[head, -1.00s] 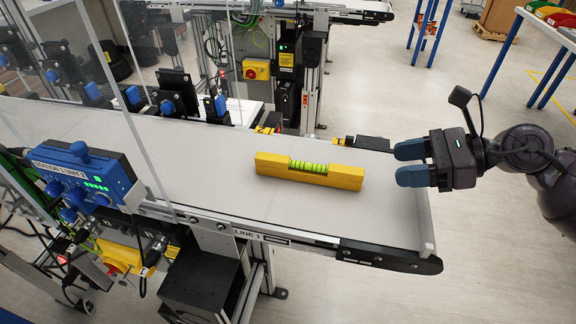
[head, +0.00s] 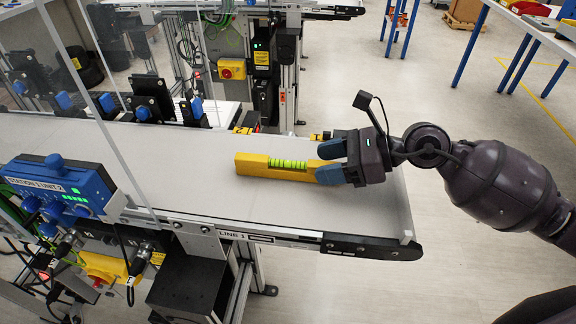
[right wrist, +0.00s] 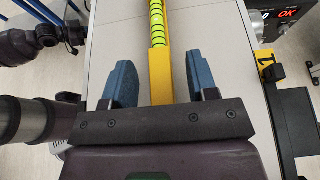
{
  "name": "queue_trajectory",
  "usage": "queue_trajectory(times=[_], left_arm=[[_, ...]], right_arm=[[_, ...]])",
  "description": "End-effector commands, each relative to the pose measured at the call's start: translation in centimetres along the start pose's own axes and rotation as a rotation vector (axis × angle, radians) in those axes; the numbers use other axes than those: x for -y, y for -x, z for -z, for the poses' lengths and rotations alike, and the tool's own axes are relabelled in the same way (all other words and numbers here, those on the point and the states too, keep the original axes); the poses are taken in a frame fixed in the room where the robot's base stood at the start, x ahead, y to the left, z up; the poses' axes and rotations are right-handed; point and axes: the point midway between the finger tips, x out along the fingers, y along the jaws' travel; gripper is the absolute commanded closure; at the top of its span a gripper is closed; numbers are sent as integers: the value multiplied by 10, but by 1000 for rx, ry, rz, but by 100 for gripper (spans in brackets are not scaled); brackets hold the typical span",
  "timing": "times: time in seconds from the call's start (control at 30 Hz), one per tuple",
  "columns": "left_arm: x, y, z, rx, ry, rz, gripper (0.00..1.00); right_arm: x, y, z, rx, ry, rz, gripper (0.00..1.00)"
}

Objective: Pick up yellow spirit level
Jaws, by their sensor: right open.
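The yellow spirit level (head: 262,165) with a bright green vial lies on the grey conveyor belt (head: 190,175) near its right end. My right gripper (head: 331,161) is at the level's right end. In the right wrist view, the level (right wrist: 159,65) runs between the two blue fingers (right wrist: 161,80), with a gap on each side. The right gripper is open. In the head view the fingers hide the level's right tip. My left gripper is not in view.
A blue control unit (head: 60,190) stands at the belt's near left, beside a clear panel. Dark devices with blue knobs (head: 150,100) line the belt's far side. The belt around the level is clear.

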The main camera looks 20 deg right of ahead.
Motion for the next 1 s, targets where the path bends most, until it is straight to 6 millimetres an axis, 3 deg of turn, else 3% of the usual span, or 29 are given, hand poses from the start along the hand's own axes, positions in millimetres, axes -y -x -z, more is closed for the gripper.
queue_trajectory(times=[0.17,0.4,0.73,1.0], left_arm=[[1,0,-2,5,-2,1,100],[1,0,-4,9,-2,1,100],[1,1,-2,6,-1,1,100],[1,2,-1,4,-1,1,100]], right_arm=[[0,-14,0,0,-1,0,47],[0,-15,1,-1,-1,0,47],[0,-15,1,-1,-1,0,97],[0,-15,0,0,0,0,100]])
